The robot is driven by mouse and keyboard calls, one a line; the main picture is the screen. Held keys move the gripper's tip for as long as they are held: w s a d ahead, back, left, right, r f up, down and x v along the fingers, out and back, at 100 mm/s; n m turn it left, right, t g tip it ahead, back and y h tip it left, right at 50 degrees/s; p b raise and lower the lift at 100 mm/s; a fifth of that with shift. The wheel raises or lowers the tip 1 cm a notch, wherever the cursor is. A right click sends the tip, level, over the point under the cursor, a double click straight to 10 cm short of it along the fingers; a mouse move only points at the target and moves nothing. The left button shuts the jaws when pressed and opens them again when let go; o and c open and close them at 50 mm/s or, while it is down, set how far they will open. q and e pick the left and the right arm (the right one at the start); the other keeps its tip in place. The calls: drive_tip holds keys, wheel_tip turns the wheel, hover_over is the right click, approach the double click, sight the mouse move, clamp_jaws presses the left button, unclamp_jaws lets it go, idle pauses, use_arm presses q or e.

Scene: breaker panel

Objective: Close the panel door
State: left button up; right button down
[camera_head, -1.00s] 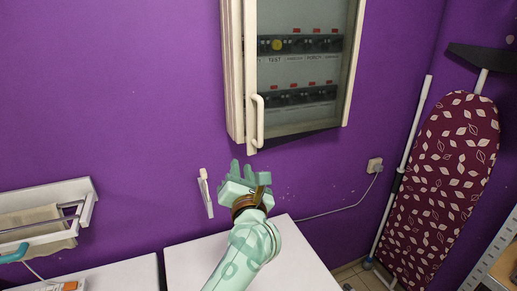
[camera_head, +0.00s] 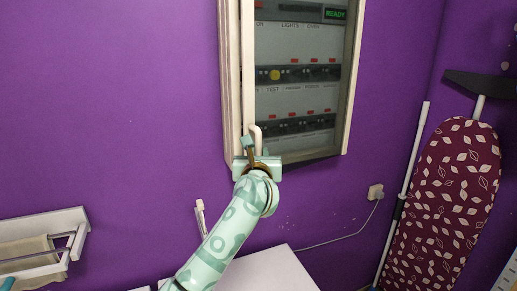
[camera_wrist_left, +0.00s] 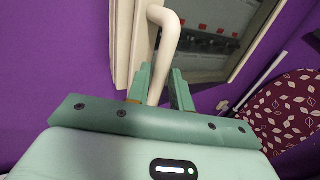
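The breaker panel's cream-framed door (camera_head: 248,60) has a glass pane and stands a little away from the cabinet frame (camera_head: 229,85) at its left side. Rows of breakers show through the pane. The pale door handle (camera_head: 257,132) is at the door's lower left; it also shows in the left wrist view (camera_wrist_left: 163,35). My left gripper (camera_head: 254,147) is at the handle's lower end. In the left wrist view, its two green fingers (camera_wrist_left: 160,88) are on either side of the handle, with a narrow gap showing. Firm contact is not visible. My right gripper is not in view.
A maroon leaf-patterned ironing board (camera_head: 445,210) leans at the right. A wall socket (camera_head: 375,191) with a cable is below the panel's right side. A white rack (camera_head: 40,240) is at the left. A white surface (camera_head: 270,272) lies below. The wall left of the panel is clear.

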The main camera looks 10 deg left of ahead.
use_arm(q)
drive_tip(key=shift+w+a, duration=0.15)
drive_tip(key=shift+w, duration=0.95)
clamp_jaws()
drive_tip(key=w+a+b, duration=0.2)
drive_tip(key=w+a, duration=0.3)
unclamp_jaws()
drive_tip(key=shift+s, duration=0.1)
